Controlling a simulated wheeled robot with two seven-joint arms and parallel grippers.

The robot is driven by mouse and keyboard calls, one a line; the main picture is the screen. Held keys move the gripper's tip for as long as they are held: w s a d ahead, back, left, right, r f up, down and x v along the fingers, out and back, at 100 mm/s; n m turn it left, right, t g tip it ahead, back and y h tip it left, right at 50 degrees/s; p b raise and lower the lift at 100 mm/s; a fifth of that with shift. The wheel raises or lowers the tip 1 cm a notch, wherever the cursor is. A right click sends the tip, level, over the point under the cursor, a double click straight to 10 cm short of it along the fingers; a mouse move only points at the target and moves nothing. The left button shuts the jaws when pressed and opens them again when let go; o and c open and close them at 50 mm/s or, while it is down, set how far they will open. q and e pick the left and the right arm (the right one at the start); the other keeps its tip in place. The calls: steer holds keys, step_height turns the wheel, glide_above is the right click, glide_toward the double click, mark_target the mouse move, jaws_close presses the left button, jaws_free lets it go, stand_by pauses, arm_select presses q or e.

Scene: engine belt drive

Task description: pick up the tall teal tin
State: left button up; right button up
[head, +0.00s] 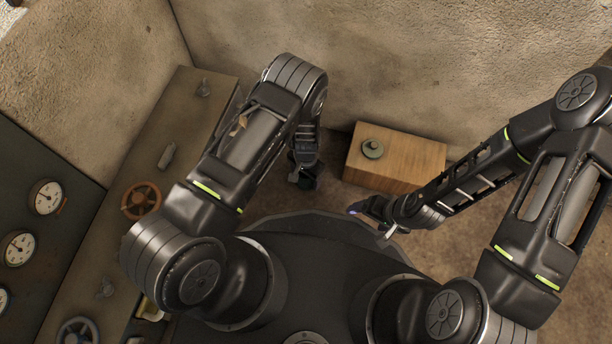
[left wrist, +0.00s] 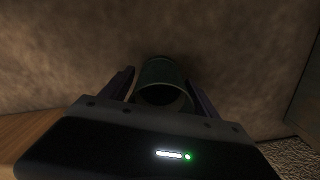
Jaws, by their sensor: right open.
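A dark green-teal tin (left wrist: 160,76) shows in the left wrist view, its round rim facing the camera. It lies between the two fingers of my left gripper (left wrist: 162,88); the light is too dim to tell whether they touch it. In the head view my left gripper (head: 304,178) points down left of a wooden block, and I cannot make out the tin there. My right gripper (head: 370,212) is open, in front of the block, with nothing visible in it.
The wooden block (head: 398,165) stands by the wall with a small round greenish object (head: 372,149) on top. A bench with a brown valve wheel (head: 141,201) and a panel with gauges (head: 46,197) line the left. Rough walls close off the back.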

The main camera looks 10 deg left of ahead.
arm_select(q)
steer(key=c, duration=1.4)
steer(key=shift+c, duration=0.2)
step_height(320, 180, up, 10)
steer(key=p, duration=0.4)
